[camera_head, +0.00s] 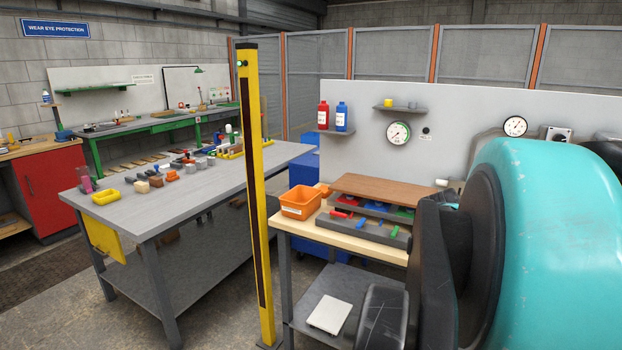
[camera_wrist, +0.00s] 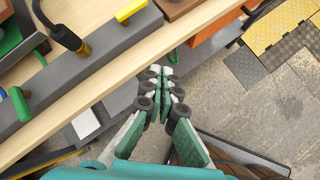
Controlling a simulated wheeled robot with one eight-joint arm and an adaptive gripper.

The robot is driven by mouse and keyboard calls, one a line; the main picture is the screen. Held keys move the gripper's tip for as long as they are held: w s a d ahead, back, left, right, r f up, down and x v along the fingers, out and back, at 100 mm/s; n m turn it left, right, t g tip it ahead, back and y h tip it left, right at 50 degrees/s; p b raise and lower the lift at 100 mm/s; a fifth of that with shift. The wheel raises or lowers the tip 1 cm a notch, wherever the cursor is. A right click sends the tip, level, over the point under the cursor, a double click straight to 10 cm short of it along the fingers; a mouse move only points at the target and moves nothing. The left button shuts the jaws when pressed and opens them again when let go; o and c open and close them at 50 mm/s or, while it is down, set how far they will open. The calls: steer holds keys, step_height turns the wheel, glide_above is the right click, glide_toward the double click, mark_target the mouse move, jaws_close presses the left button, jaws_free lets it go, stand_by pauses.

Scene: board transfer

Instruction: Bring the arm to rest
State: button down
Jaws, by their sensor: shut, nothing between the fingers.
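My gripper (camera_wrist: 162,72) shows in the wrist view with its green fingers closed together and nothing between them. It hangs just off the edge of the light wooden bench top (camera_wrist: 104,68), over a lower shelf and the concrete floor, apart from the things on the bench. In the head view my teal arm fills the right side and hides the right part of the bench top (camera_head: 290,219). My gripper cannot be made out there.
A grey board (camera_head: 362,231) with coloured handles, a brown board (camera_head: 378,188) and an orange bin (camera_head: 300,203) sit on the bench. A yellow post (camera_head: 254,190) stands left of it. A grey table (camera_head: 190,188) with small items stands further left.

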steer(key=s+a+f+m+y, duration=0.2)
steer(key=a+f+m+y, duration=0.1)
steer(key=a+f+m, duration=0.4)
steer(key=s+a+f+m+y, duration=0.3)
steer(key=a+f+m, duration=0.5)
steer(key=a+m, duration=0.5)
steer(key=a+y, duration=0.1)
steer(key=a, duration=0.4)
steer(key=shift+s, duration=0.2)
